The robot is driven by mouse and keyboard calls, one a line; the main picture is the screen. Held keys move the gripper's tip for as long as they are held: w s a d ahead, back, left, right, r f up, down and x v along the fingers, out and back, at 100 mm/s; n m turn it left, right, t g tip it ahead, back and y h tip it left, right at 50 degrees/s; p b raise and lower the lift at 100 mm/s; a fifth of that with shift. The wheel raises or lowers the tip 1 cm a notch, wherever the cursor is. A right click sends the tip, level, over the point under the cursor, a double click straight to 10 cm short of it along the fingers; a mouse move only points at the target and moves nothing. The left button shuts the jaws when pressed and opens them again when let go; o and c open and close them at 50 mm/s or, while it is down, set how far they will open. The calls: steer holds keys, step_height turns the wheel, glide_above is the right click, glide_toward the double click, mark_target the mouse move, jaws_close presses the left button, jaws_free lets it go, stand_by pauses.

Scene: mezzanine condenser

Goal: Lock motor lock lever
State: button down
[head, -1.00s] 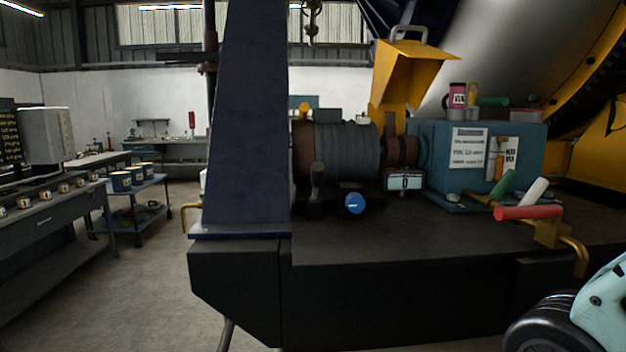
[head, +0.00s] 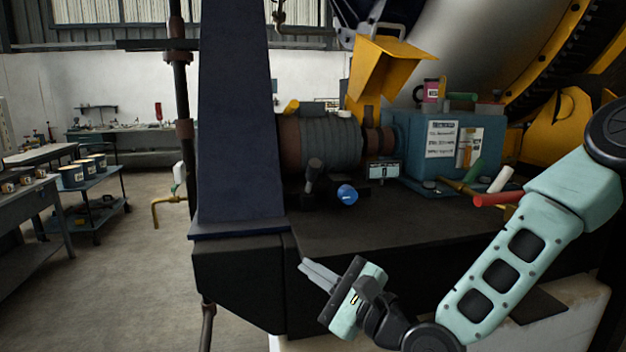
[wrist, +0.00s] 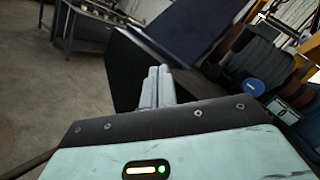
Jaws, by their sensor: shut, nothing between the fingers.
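The motor (head: 320,143), a ribbed grey cylinder, lies on the dark platform. I cannot tell which of these is the motor lock lever. My gripper (head: 306,268) is shut and empty, below and in front of the platform's front edge, apart from all levers. Its closed fingers (wrist: 157,84) show in the wrist view, with the blue knob (wrist: 251,87) beyond at the right.
A dark blue column (head: 238,120) stands left of the motor. The black platform (head: 410,218) has bare surface in front. A cart (head: 95,203) stands left; the floor between is clear.

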mark_target(318, 167)
steer(key=w+d+r+m+t+h, duration=0.4)
steer(key=d+m+t, duration=0.3)
steer(key=m, duration=0.5)
steer(key=shift+r+t+p, duration=0.35)
steer(key=shift+r+t, duration=0.2)
steer(key=shift+t, duration=0.25)
steer(key=shift+w, duration=0.1)
steer(key=p+x, duration=0.7)
steer(key=x, duration=0.6)
steer(key=shift+r, duration=0.25)
steer(key=shift+w+a, duration=0.25)
steer(key=shift+w, duration=0.05)
steer(key=shift+r+p, duration=0.15)
steer(key=shift+p, duration=0.25)
